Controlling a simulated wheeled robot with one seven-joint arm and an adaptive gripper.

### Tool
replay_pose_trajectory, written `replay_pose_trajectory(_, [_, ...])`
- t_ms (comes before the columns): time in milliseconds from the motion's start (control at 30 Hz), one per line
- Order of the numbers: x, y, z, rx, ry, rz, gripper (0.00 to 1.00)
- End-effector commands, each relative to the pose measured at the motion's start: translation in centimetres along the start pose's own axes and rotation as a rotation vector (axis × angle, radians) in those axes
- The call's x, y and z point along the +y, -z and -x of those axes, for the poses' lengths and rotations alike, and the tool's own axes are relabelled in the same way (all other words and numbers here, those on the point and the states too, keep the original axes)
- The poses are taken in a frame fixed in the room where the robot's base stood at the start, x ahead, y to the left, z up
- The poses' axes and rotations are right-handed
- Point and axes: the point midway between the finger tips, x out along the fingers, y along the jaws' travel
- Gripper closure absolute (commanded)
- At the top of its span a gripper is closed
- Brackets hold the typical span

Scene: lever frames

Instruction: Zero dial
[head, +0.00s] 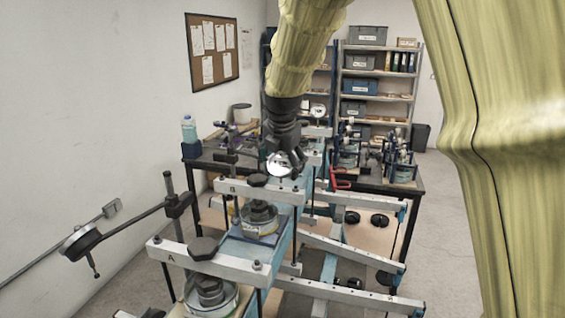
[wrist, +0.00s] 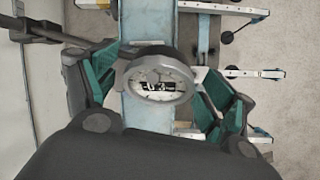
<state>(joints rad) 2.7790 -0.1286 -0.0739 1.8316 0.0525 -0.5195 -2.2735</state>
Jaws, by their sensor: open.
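A round dial gauge with a grey rim (wrist: 158,79) and a pale face sits in the middle of the wrist view. Its dark window seems to show "0.3", but the digits are small. In the head view, a shiny round dial face (head: 279,164) shows just under my gripper (head: 284,146). In the wrist view, my gripper (wrist: 163,72) is open. Its teal-padded fingers stand left and right of the dial, and I cannot tell whether they touch it. Another dial gauge (head: 81,242) hangs on a dark side arm at the left, away from my gripper.
Lever frame A (head: 208,262) is nearest, with lever frame B (head: 255,190) behind it, each with a capped sample pot. Beams with black weights reach right. A dark bench (head: 370,180) with apparatus, a blue-capped bottle (head: 189,129) and shelves stand behind. Floor at right is clear.

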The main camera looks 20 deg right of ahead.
Motion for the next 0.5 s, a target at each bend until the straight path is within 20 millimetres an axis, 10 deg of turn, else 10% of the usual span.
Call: replay_pose_trajectory(500, [0.0, -0.1, 6.7, -0.001, -0.003, 0.0, 0.16])
